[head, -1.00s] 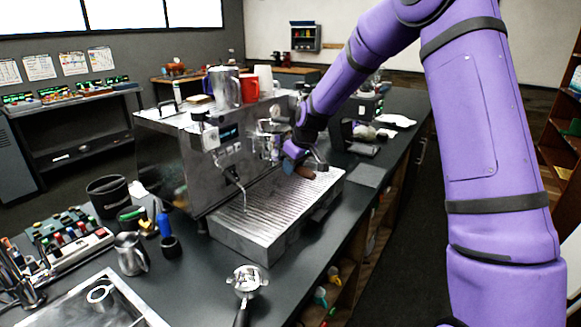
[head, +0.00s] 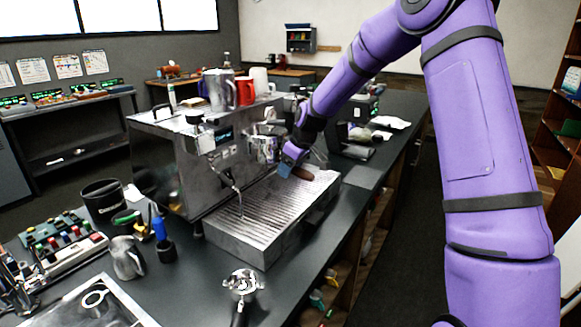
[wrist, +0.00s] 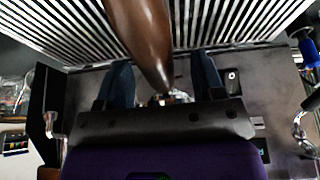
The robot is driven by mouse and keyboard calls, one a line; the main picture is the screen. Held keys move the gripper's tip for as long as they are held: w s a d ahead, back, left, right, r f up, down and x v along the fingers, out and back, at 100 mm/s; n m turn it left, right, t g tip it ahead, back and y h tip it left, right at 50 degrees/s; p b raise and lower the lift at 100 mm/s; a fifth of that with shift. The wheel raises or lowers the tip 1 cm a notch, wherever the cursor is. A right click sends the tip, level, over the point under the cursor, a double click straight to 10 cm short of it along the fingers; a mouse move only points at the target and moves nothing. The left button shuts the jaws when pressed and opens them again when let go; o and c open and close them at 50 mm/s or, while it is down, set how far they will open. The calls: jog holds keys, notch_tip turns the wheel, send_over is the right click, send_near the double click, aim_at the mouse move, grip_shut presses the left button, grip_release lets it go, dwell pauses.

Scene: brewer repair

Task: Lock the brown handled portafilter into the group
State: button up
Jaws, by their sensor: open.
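The brown-handled portafilter shows its handle (head: 303,173) at the front of the espresso machine, below the group (head: 266,130). In the wrist view the brown handle (wrist: 145,35) comes in from the top and tapers down between my fingers, with a gap on both sides. My gripper (head: 292,163) is open around or just over the handle; its dark fingers also show in the wrist view (wrist: 162,78). The portafilter's metal head is mostly hidden, and I cannot tell how it sits in the group.
The ribbed drip tray (head: 265,215) lies below. A second portafilter (head: 243,285) with a black handle lies on the front counter. A steel pitcher (head: 127,258) and a blue-handled tool (head: 160,230) stand at left. A steam wand (head: 235,190) hangs at the machine's front.

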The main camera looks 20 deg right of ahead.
jog(key=v, duration=1.1)
jog(key=s+a+r+m+h, duration=0.15)
jog(key=s+r, duration=0.25)
jog(key=s, duration=0.6)
jog(key=s+a+r+m+t, duration=0.15)
jog(key=s+r, duration=0.25)
jog(key=s, duration=0.5)
jog(key=s+r+m+g+h, duration=0.15)
jog(key=s+r, duration=0.25)
jog(key=s, duration=0.6)
jog(key=s+d+f+m+t, duration=0.1)
jog(key=s+f+m, duration=0.1)
jog(key=s, duration=0.9)
jog(key=shift+f+m+t, duration=0.2)
jog(key=shift+m+t, duration=0.1)
jog(key=shift+m, duration=0.15)
jog(key=shift+s, duration=0.1)
